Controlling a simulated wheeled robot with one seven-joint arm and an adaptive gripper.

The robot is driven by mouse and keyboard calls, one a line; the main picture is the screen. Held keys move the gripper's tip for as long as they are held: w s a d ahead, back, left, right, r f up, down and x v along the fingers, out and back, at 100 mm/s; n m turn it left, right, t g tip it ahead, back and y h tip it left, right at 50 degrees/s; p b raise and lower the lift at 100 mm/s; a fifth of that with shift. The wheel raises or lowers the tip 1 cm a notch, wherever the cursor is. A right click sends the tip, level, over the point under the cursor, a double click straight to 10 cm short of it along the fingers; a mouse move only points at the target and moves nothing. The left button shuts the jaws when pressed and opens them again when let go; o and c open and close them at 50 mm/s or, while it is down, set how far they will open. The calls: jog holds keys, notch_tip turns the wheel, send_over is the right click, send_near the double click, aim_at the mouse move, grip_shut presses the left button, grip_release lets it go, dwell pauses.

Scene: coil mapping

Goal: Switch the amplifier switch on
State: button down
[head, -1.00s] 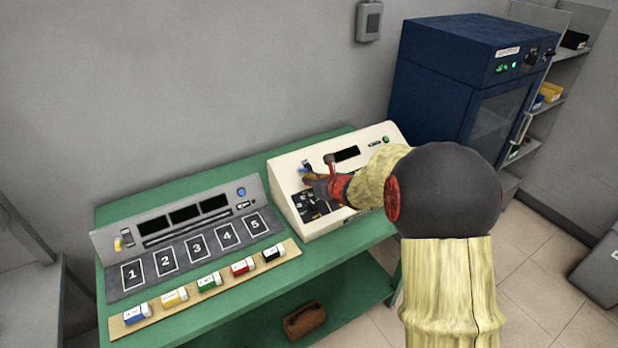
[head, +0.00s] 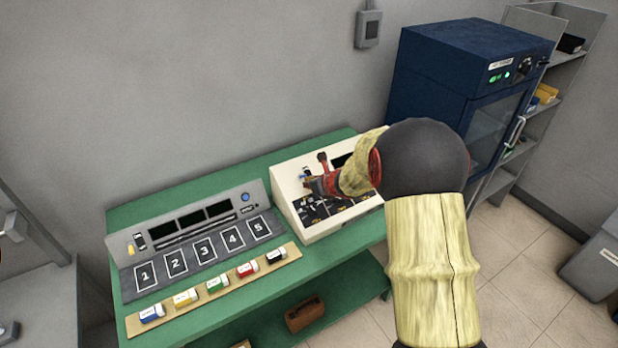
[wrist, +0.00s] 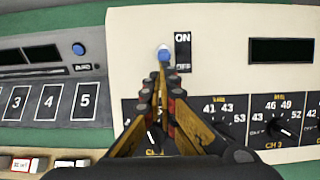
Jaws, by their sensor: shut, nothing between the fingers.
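The amplifier is a cream box with a sloped front (head: 287,181) at the right end of the green bench. Its switch, a blue-tipped lever (wrist: 164,54), stands beside a black ON label (wrist: 183,40) in the wrist view. In the head view my gripper (head: 307,183) is at the amplifier's left front, and my arm hides the box's right part.
A grey console (head: 252,188) with numbered pads stands left of the amplifier. Several coloured blocks lie on a wooden strip (head: 172,322) in front. Amplifier dials (wrist: 278,128) lie below and right of the switch. A blue cabinet (head: 430,75) stands at the right.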

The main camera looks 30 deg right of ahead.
aim_at(303, 175)
jog(key=shift+w+r+g+p, duration=0.15)
jog(key=shift+r+g+p, duration=0.45)
jog(key=shift+p, duration=1.65)
jog(key=g+p, duration=0.1)
jog(key=p, duration=0.2)
jog(key=shift+w+r, duration=0.1)
jog(key=shift+w, duration=0.05)
jog(key=p, duration=0.3)
jog(key=shift+w+r, duration=0.3)
jog(key=shift+r, duration=0.05)
jog(key=shift+w, duration=0.1)
jog(key=shift+r, duration=0.1)
jog(key=shift+r+p, duration=0.8)
jog(key=shift+p, duration=0.1)
